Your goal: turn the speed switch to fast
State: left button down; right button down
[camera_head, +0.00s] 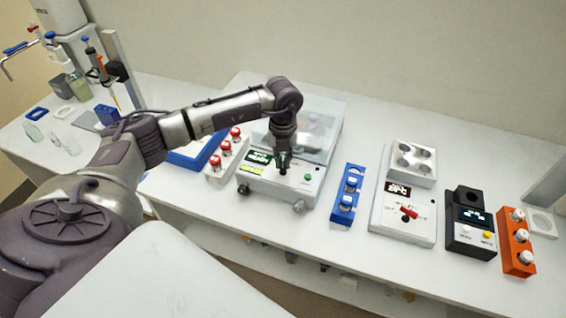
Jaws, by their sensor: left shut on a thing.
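My left arm reaches in from the left, and its gripper (283,166) points down at the front panel of a white machine (262,185) with a clear lid. The gripper is shut on a small dark switch on that panel. The fingers mostly hide the switch, so I cannot tell which way it points. The panel has a dark display (258,157), a yellow-green label (250,169) and a green button (308,177). The panel lettering is too small to read. My right gripper is not in view.
To the right stand a blue rack with vials (346,196), a white device with a red knob (409,213), a black device with a display (470,226) and an orange rack (515,245). Red-capped vials (225,148) stand left of the machine. Bare bench lies behind the devices.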

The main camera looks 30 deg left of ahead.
aim_at(283, 163)
pick_arm(q)
jog(key=shift+f+m+b, duration=0.1)
jog(key=shift+m+b, duration=0.75)
jog(key=shift+m, duration=0.15)
jog(key=shift+m+b, duration=0.6)
jog(key=shift+m, duration=0.3)
jog(key=shift+r, duration=0.2)
jog(key=c, duration=1.2)
grip_release()
notch_tip(283, 163, up, 12)
